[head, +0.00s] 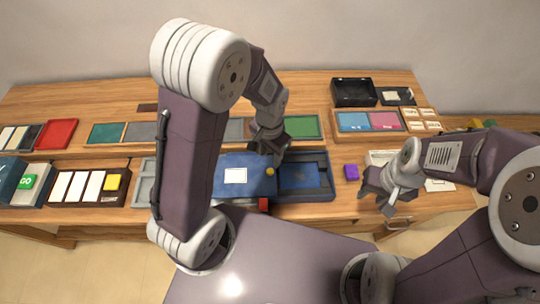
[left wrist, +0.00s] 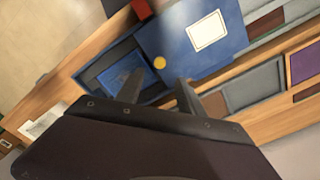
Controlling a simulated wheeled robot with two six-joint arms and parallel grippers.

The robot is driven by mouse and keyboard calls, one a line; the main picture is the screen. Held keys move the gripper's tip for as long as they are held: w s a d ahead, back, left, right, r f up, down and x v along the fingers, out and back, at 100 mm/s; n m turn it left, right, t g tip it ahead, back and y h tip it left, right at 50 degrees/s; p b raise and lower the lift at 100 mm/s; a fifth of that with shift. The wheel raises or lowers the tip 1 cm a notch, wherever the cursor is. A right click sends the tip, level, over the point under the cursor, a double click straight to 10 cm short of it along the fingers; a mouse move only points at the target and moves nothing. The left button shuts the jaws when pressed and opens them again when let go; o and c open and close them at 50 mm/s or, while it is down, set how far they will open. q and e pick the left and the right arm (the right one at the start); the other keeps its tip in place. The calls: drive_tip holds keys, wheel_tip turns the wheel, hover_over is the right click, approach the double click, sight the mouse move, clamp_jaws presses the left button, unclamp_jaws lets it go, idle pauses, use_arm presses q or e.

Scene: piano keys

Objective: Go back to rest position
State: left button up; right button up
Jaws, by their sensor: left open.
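My left gripper (head: 268,152) is open, above the blue box near the middle of the table. In the left wrist view its two fingers (left wrist: 158,92) are spread with nothing between them. The box has a blue lid (head: 228,182) with a white label and a yellow knob (head: 270,171). The lid lies left of an uncovered dark blue compartment (head: 300,176). The lid (left wrist: 180,30) and knob (left wrist: 160,63) also show beyond the fingers, apart from them. My right gripper (head: 376,194) hangs over the table's right part, looking open and empty.
A purple cube (head: 351,172) lies between the box and my right gripper. A red block (head: 264,204) is at the box's front edge. A black open tray (head: 354,92) stands at the back right. Coloured panels and trays fill the left side.

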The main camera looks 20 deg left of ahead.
use_arm(q)
drive_tip(key=s+a+r+n+t, duration=0.1)
drive_tip(key=s+a+r+n, duration=0.3)
drive_tip(key=s+a+n, duration=0.1)
drive_tip(key=shift+s+a+n, duration=0.3)
drive_tip(key=shift+s+a, duration=0.2)
drive_tip(key=shift+s, duration=0.55)
